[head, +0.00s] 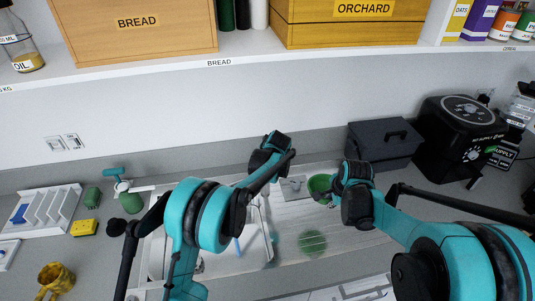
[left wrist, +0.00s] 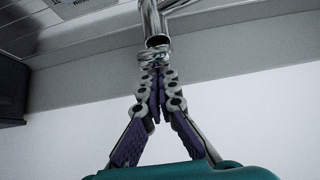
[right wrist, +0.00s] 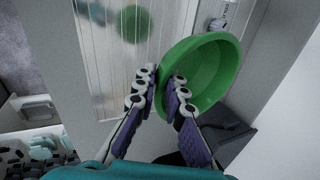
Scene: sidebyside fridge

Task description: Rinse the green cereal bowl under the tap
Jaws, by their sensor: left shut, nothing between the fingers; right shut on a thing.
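The green cereal bowl (head: 318,184) is at the right end of the sink area, partly hidden by my right gripper. In the right wrist view the bowl (right wrist: 205,75) is tilted, with my right gripper (right wrist: 160,80) shut on its rim. My left gripper (left wrist: 157,72) is shut and empty. Its fingertips are close to the metal tap (left wrist: 154,28); I cannot tell whether they touch. In the head view my left arm covers much of the sink (head: 155,262), and the left fingers are hard to make out.
A blurred green round patch (head: 312,242) shows on the ribbed drainboard (head: 345,232). A dark box (head: 383,143) and a black appliance (head: 460,138) stand at right. A yellow sponge (head: 84,228), white rack (head: 48,210) and yellow mug (head: 55,279) are at left. A shelf (head: 220,63) runs above.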

